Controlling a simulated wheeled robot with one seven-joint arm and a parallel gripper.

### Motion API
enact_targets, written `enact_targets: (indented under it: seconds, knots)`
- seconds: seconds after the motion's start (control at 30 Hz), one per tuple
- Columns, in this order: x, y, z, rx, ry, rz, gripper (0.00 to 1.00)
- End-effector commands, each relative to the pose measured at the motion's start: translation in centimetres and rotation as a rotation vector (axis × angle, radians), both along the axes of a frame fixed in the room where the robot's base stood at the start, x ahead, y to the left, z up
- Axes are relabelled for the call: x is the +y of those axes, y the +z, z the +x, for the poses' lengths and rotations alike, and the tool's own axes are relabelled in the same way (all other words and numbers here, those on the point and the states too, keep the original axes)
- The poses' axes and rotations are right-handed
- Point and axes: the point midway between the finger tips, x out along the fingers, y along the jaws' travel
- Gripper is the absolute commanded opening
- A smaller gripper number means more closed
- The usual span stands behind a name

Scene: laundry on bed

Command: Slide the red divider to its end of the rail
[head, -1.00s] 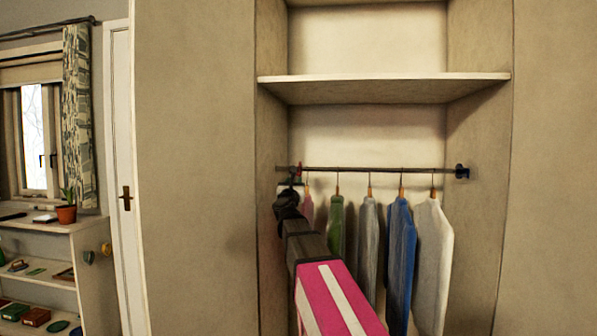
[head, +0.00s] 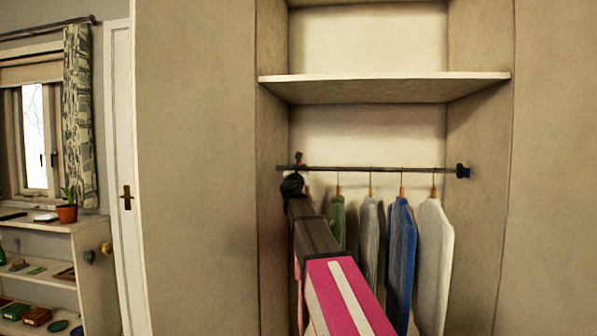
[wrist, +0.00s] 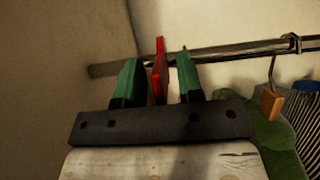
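The red divider (wrist: 159,72) stands upright at the rail, near its left end, in the wrist view. My gripper (wrist: 158,78) is open, with one green-tipped finger on each side of the divider and a visible gap to each. The metal rail (wrist: 235,52) runs behind the fingers; in the head view the rail (head: 380,169) spans the wardrobe bay. In the head view my gripper (head: 298,162) is at the rail's left end, and the red divider cannot be made out there.
Several garments hang to the right of my gripper: green (head: 338,222), grey (head: 369,235), blue (head: 402,250) and white (head: 433,255). A shelf (head: 385,88) is above the rail.

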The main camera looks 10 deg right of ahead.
Motion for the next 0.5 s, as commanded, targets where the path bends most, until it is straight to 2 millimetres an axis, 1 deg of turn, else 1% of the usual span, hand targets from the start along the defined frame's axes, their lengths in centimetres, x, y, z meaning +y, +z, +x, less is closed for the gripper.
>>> enact_targets:
  seconds: [0.1,0.13,0.17,0.2,0.23,0.4,0.5]
  knots:
    - [0.02,-0.01,-0.06,0.0,0.0,0.0,0.34]
    - [0.02,-0.01,-0.06,0.0,0.0,0.0,0.28]
    - [0.02,-0.01,-0.06,0.0,0.0,0.0,0.18]
    - [0.02,-0.01,-0.06,0.0,0.0,0.0,0.05]
    - [0.02,-0.01,-0.06,0.0,0.0,0.0,0.0]
    - [0.08,-0.01,-0.04,0.0,0.0,0.0,0.0]
    - [0.67,0.0,0.2,0.0,0.001,0.0,0.0]
